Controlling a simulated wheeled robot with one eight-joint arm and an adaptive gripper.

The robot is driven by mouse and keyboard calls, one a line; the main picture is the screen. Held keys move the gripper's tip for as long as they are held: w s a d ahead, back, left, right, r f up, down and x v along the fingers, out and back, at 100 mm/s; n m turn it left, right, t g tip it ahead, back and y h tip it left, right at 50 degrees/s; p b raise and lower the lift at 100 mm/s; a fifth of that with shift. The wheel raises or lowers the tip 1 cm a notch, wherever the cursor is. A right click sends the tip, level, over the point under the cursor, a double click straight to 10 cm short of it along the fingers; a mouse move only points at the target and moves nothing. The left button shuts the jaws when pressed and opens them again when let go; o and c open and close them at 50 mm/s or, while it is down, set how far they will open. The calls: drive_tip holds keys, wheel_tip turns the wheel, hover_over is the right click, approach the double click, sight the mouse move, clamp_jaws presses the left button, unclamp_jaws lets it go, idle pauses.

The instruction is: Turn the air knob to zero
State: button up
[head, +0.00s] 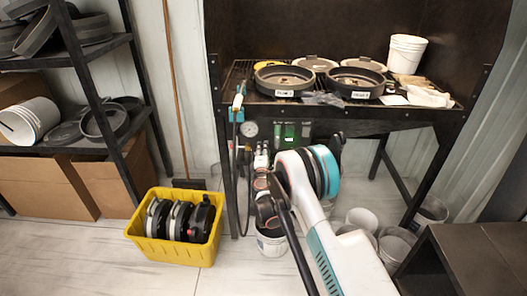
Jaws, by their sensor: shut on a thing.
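The seed meter test stand (340,113) is a dark metal bench. Below its top are a round pressure gauge (250,129) and a control panel with a lit green display (291,134). My white and teal arm (325,235) reaches up in front of the stand, and its large joint covers part of the space right of and below the display. The air knob cannot be made out; it may be behind my arm.
A yellow crate (165,252) with several black and white discs stands on the floor at left. White buckets (270,246) stand under the bench. A shelf (95,50) is at left and a dark box-like table (470,255) at lower right. Bare floor lies in front of the crate.

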drive_tip(key=shift+s+a+n, duration=0.1)
drive_tip(key=shift+n, duration=0.2)
idle(0.4)
drive_tip(key=o, duration=1.1)
drive_tip(key=shift+c, duration=0.2)
drive_tip(key=s, duration=1.2)
drive_tip(key=shift+a, duration=0.2)
